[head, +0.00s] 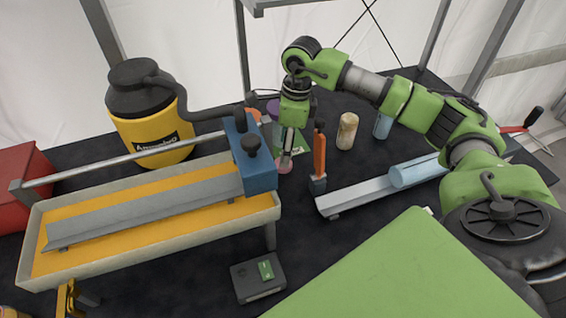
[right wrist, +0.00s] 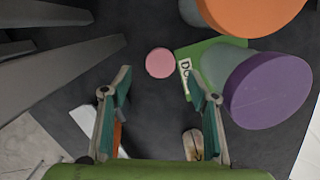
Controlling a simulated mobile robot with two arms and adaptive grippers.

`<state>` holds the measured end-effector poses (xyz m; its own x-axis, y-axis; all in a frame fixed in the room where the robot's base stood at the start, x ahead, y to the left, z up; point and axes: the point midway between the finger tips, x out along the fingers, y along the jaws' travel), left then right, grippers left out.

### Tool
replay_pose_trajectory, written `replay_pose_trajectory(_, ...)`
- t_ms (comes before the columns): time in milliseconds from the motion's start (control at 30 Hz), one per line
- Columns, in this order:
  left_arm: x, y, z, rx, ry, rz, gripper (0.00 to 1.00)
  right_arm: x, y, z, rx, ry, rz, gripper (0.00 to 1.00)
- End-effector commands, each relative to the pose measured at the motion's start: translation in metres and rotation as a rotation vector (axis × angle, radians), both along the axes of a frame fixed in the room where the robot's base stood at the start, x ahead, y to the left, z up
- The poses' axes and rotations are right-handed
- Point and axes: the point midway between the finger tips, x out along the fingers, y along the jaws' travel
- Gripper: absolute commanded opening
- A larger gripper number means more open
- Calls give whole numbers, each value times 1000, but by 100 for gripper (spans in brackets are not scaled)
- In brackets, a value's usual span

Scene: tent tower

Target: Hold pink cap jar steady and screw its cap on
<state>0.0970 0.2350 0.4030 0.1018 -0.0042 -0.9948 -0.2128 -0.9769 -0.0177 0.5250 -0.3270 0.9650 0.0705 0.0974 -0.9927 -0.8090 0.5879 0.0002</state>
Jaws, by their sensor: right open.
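The pink cap (right wrist: 160,62) shows as a small round disc on the dark table in the right wrist view, ahead of and between my right fingers. In the head view the pink cap (head: 285,166) is partly hidden by the right gripper. I cannot tell whether a jar is under it. My right gripper (head: 287,154) points down just above it; in its wrist view the gripper (right wrist: 160,98) is open and empty. No jar can be clearly identified as the pink cap's own. My left gripper is out of view.
A purple-capped jar (right wrist: 268,90) and an orange-capped jar (right wrist: 250,14) stand close to the right finger, beside a green card (right wrist: 188,68). An orange-handled tool (head: 319,155) stands near.

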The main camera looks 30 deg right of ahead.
Motion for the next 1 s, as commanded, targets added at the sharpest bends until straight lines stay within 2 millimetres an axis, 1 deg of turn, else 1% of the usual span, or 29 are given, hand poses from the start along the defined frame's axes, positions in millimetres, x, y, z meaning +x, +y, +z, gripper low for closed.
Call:
replay_pose_trajectory(167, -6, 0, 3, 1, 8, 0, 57, 0, 0, -2, 0, 2, -1, 55)
replay_pose_trajectory(267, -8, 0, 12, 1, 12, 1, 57, 0, 1, -13, 1, 6, 0, 55)
replay_pose_trajectory(367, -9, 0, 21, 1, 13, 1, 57, 1, 1, -28, 1, 7, 0, 55)
replay_pose_trajectory(433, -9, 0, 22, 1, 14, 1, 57, 2, 2, -40, 0, 5, -1, 55)
replay_pose_trajectory(533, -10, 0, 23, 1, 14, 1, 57, 3, 3, -48, 0, 2, 0, 55)
replay_pose_trajectory(633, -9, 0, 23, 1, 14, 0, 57, 4, 3, -51, 1, 1, 1, 55)
replay_pose_trajectory(900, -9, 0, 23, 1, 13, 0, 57, 4, 3, -51, 0, 0, 0, 55)
replay_pose_trajectory(933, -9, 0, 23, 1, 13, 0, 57, 4, 3, -51, 0, 0, 0, 47)
replay_pose_trajectory(967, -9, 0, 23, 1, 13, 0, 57, 4, 3, -51, 0, 0, 0, 41)
replay_pose_trajectory(1000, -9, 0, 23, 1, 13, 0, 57, 4, 3, -51, 0, 0, 0, 33)
